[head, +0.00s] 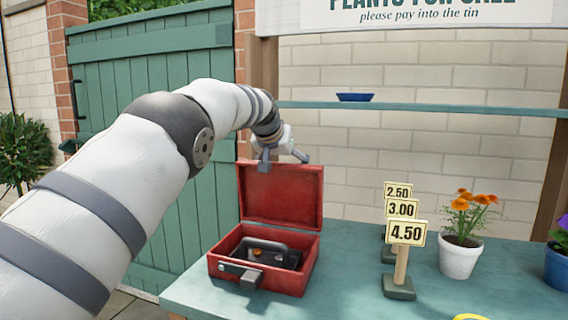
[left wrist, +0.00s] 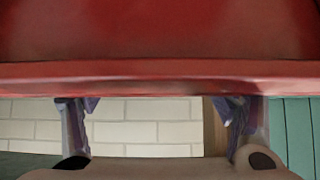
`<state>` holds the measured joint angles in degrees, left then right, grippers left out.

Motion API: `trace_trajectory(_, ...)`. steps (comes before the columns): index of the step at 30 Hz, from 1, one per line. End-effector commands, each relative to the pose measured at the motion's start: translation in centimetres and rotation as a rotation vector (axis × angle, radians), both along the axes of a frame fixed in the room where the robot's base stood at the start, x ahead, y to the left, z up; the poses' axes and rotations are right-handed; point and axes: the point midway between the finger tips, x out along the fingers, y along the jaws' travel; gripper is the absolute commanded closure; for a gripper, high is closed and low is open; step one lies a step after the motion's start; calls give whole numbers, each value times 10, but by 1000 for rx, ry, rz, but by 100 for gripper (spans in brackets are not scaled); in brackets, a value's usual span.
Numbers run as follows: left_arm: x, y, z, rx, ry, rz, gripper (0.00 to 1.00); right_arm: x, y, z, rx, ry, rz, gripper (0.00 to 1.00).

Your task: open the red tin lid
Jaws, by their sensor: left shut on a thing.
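The red tin (head: 262,280) stands on the green table, with a dark inner tray (head: 268,255) and a few coins in it. Its red lid (head: 282,195) stands upright at the back of the tin, so the tin is open. My left gripper (head: 283,158) is at the lid's top edge, one finger toward each side, and is shut on the lid. In the left wrist view the lid (left wrist: 160,40) fills the top, and the fingers reach its edge; their exact contact is hidden. My right gripper is not in view.
Price signs (head: 402,232) stand right of the tin, then a white pot of orange flowers (head: 460,258) and a blue pot (head: 557,268). A shelf (head: 440,108) with a blue saucer (head: 355,97) runs along the wall behind. Bare tabletop (head: 345,265) lies between tin and signs.

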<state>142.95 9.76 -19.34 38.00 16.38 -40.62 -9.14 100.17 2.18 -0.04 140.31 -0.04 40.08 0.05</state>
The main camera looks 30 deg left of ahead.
Motion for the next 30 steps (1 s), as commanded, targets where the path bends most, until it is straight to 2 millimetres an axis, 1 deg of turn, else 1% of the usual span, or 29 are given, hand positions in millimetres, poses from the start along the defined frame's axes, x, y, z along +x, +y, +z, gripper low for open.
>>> trace_trajectory(1,0,-7,-27,-26,47,-5,71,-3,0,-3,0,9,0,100)
trace_trajectory(29,-2,-7,-28,-28,55,-5,71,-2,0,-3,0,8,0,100)
trace_trajectory(30,-2,-7,-28,-28,55,-5,19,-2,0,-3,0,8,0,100)
